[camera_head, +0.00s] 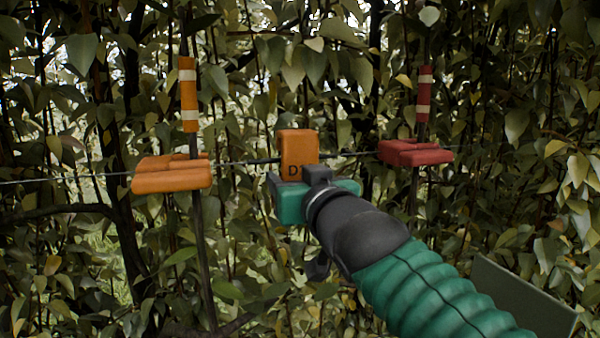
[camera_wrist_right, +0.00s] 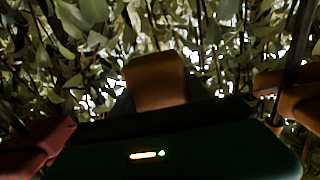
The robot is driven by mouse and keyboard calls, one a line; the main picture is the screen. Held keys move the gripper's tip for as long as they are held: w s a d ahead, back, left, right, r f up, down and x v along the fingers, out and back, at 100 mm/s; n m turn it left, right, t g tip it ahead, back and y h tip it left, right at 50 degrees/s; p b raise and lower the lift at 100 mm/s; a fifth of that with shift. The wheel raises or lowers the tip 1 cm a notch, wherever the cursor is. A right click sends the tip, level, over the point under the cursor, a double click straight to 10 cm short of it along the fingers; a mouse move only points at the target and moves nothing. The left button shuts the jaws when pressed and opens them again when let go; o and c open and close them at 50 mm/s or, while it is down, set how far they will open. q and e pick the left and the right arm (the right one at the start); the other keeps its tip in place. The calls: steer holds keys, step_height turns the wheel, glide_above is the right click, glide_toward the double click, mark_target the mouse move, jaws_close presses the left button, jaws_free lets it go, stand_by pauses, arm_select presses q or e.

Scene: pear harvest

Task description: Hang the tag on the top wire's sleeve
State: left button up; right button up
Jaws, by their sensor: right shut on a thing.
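An orange tag (camera_head: 297,148) with a dark letter D stands upright in the jaws of my right gripper (camera_head: 295,178). The gripper is shut on its lower part. The tag also shows from close by in the right wrist view (camera_wrist_right: 154,82). The wire (camera_head: 350,155) runs across the head view and passes out of sight behind the tag. I cannot tell whether the tag touches the wire or hangs in front of it. My left gripper is not in view.
At left, an orange block pair (camera_head: 172,181) sits at the wire beside a post with an orange-and-white band (camera_head: 188,95). At right, a red block pair (camera_head: 415,153) sits by a red-and-white banded post (camera_head: 424,94). Dense leaves and stems stand behind.

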steer(key=shift+w+a+r+p, duration=0.2)
steer(key=shift+w+a+p, duration=0.2)
steer(key=shift+w+p, duration=0.3)
step_height(320, 180, down, 2)
steer(key=shift+f+b, duration=0.1)
steer(key=shift+b, duration=1.15)
steer(key=shift+c, duration=0.6)
steer(key=shift+w+d+f+b, duration=0.1)
steer(key=shift+w+f+b, duration=0.1)
steer(key=shift+f+b, duration=0.35)
steer(key=o, duration=1.6)
steer(key=shift+r, duration=0.1)
